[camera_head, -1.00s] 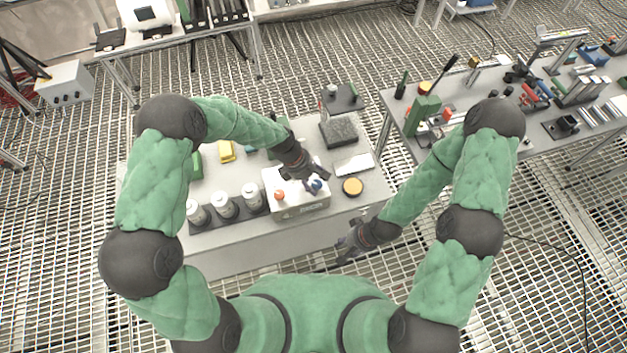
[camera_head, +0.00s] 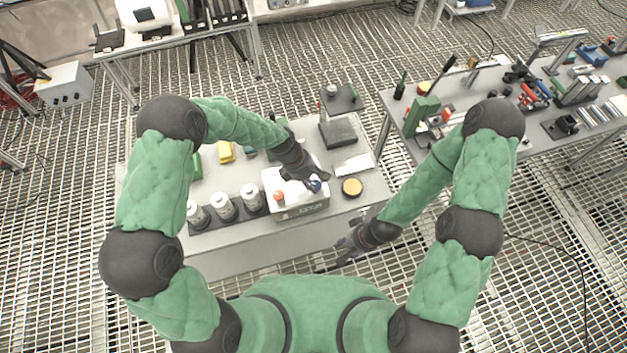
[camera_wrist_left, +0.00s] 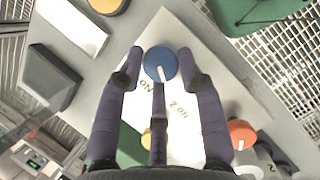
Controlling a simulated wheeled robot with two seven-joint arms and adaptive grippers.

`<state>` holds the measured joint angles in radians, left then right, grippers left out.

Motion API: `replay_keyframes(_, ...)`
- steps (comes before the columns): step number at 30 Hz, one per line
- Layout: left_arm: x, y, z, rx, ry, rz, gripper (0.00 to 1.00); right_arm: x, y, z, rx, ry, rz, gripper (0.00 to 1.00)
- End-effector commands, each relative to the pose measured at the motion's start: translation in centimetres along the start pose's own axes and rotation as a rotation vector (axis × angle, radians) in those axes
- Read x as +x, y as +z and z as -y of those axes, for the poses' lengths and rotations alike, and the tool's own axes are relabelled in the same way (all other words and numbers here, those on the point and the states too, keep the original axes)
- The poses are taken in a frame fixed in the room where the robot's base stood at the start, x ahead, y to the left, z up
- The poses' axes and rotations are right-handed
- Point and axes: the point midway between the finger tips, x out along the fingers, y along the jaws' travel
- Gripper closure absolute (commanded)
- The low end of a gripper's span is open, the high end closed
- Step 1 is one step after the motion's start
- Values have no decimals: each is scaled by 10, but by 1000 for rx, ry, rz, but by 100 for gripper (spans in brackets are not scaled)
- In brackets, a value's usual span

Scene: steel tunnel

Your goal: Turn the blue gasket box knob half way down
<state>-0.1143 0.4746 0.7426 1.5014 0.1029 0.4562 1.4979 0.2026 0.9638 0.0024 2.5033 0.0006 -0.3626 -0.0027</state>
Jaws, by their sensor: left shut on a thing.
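The white gasket box (camera_head: 300,208) stands near the front of the table, with a blue knob (camera_head: 314,185) and an orange knob (camera_head: 279,196) on top. In the left wrist view the blue knob (camera_wrist_left: 160,64) sits between the fingertips of my left gripper (camera_wrist_left: 160,75), which is shut on it. The knob's white mark points down in that view. The orange knob (camera_wrist_left: 242,134) is to the lower right there. In the head view my left gripper (camera_head: 318,178) partly hides the blue knob. My right gripper (camera_head: 338,255) is empty, fingers apart, in front of the table.
Several white bottles (camera_head: 224,205) stand left of the box. A yellow-topped round item (camera_head: 352,187) and a white plate (camera_head: 353,164) lie to its right. A dark block (camera_head: 338,132) is behind. A tool-covered bench (camera_head: 480,130) stands at the right.

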Motion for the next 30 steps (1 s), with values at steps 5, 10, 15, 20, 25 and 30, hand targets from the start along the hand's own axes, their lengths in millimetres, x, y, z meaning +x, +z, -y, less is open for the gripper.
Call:
replay_keyframes(5, 2, -2, 3, 7, -11, -1, 96, 0, 0, 0, 0, 0, 0, 60)
replay_keyframes(10, 2, -2, 3, 24, -18, -1, 96, 1, 0, 0, 0, 0, 0, 60)
replay_keyframes(15, 3, -2, 2, 72, -38, -1, 96, 2, 0, 0, 0, 0, 0, 60)
replay_keyframes(20, 4, -2, 2, 165, -79, 0, 96, 3, 0, -1, 0, 0, 0, 60)
replay_keyframes(25, 4, -2, 0, 306, -138, 0, 96, 6, 0, -2, 0, 0, 0, 60)
replay_keyframes(30, 5, -1, -2, 457, -200, 0, 96, 10, 0, -3, 0, 0, 0, 60)
